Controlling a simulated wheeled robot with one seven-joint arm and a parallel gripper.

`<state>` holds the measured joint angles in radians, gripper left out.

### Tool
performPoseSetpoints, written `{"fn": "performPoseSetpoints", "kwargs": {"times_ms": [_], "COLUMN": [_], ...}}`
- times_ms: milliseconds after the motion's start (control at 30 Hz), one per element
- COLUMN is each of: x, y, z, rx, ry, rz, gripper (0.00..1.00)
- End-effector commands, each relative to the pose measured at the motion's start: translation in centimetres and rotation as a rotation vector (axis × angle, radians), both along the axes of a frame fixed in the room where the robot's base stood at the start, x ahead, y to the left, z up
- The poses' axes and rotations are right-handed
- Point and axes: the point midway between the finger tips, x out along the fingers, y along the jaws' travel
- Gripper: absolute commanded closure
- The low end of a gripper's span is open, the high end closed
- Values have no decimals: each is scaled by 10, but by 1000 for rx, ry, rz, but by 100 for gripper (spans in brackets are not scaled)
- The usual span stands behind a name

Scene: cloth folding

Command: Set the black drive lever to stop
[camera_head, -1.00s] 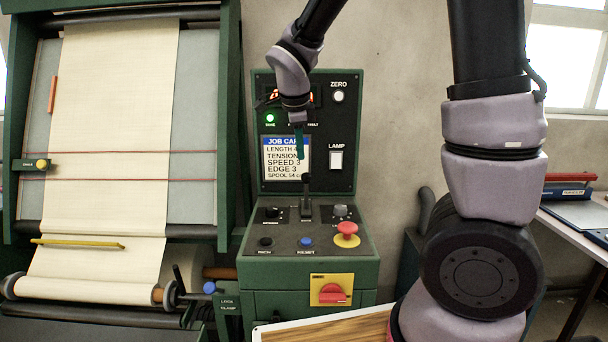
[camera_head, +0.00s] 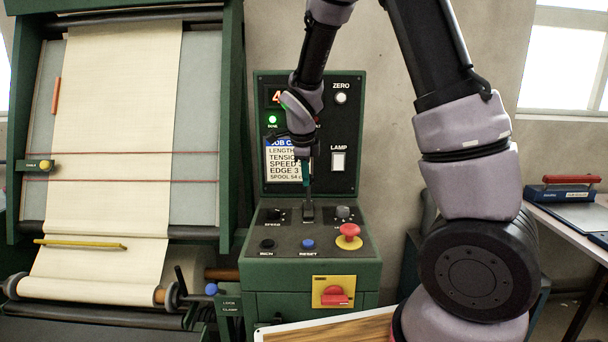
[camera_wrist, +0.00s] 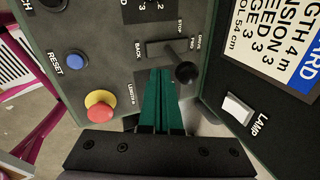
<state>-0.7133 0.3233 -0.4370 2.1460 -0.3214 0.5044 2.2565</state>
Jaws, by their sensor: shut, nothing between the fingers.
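The black drive lever has a round knob (camera_wrist: 187,73) on a short stalk, rising from a slot plate (camera_wrist: 165,48) marked BACK, STOP and FWD. In the wrist view the knob appears over the FWD end; the exact lever setting cannot be told. In the head view the lever base (camera_head: 308,211) stands at the back of the sloped console top. My gripper (camera_wrist: 160,72) has its green fingers shut and empty, beside the knob on the BACK side. In the head view my gripper (camera_head: 306,182) hides the lever's upper part. Whether fingers and knob touch is unclear.
A red emergency button (camera_wrist: 99,105), a blue RESET button (camera_wrist: 76,61) and a dark knob (camera_head: 343,212) sit near the lever. The upright panel with the job card (camera_head: 285,165) and LAMP switch (camera_wrist: 237,108) stands close behind. A red rotary switch (camera_head: 334,295) is on the front.

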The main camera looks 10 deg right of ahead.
Motion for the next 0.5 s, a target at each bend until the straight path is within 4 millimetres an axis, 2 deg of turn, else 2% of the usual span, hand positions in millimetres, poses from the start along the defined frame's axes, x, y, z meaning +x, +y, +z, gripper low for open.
{"fn": "performPoseSetpoints", "kwargs": {"times_ms": [133, 500], "x": [9, 11], "y": [-4, -4], "z": [-1, 0], "rx": [-1, 0], "ry": [0, 0], "rz": [-1, 1], "gripper": [100, 100]}}
